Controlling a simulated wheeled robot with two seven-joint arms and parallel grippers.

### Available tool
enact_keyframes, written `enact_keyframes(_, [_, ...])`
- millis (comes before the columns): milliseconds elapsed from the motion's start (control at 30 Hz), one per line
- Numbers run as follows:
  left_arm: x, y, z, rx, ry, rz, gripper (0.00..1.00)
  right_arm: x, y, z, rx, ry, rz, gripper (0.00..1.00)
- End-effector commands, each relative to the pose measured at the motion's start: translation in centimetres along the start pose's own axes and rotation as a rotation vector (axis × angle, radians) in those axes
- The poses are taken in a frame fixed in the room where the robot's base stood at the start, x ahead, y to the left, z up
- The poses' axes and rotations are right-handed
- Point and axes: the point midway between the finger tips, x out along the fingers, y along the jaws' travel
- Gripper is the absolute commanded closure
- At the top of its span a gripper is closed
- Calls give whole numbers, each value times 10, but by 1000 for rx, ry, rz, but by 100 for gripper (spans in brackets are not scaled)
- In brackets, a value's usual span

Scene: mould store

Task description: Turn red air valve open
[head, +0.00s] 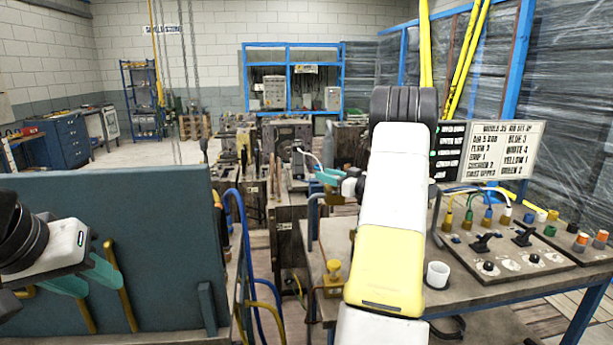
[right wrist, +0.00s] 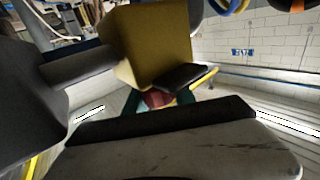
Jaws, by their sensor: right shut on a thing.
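In the right wrist view a small red part (right wrist: 157,99), which looks like the red valve's handle, sits between the teal fingertips of my right gripper (right wrist: 158,103). The gripper is shut on it. A yellow block (right wrist: 160,45) with a grey pipe and a black piece stands just beyond and hides much around it. In the head view my right gripper (head: 326,177) is past the bench's far left corner, partly behind my arm; the red part cannot be made out there. My left gripper (head: 85,278) is open and empty in front of a blue-green panel with brass handles.
The blue-green panel (head: 150,215) fills the left foreground. The bench (head: 480,292) at right carries a white cup (head: 437,275), a yellow fitting (head: 333,274) and a control panel (head: 510,247) with hoses. A sign (head: 503,148) stands behind. Machine blocks (head: 290,135) crowd the middle.

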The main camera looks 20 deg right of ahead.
Motion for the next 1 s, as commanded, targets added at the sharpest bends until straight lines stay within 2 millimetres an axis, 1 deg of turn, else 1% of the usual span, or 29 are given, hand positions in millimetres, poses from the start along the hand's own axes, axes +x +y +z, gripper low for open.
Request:
enact_keyframes(300, [0,0,0,0,0,0,64,0,-2,-1,-3,3,-118,100])
enact_keyframes(833, [0,0,0,0,0,0,64,0,-4,-2,-3,3,-140,100])
enact_keyframes(867, [0,0,0,0,0,0,64,0,-4,-2,-3,3,-140,67])
enact_keyframes(900, [0,0,0,0,0,0,64,0,-4,-2,-3,3,-140,59])
enact_keyframes(967, [0,0,0,0,0,0,64,0,-4,-2,-3,3,-141,47])
enact_keyframes(1000, [0,0,0,0,0,0,64,0,-4,-1,-3,3,-141,47])
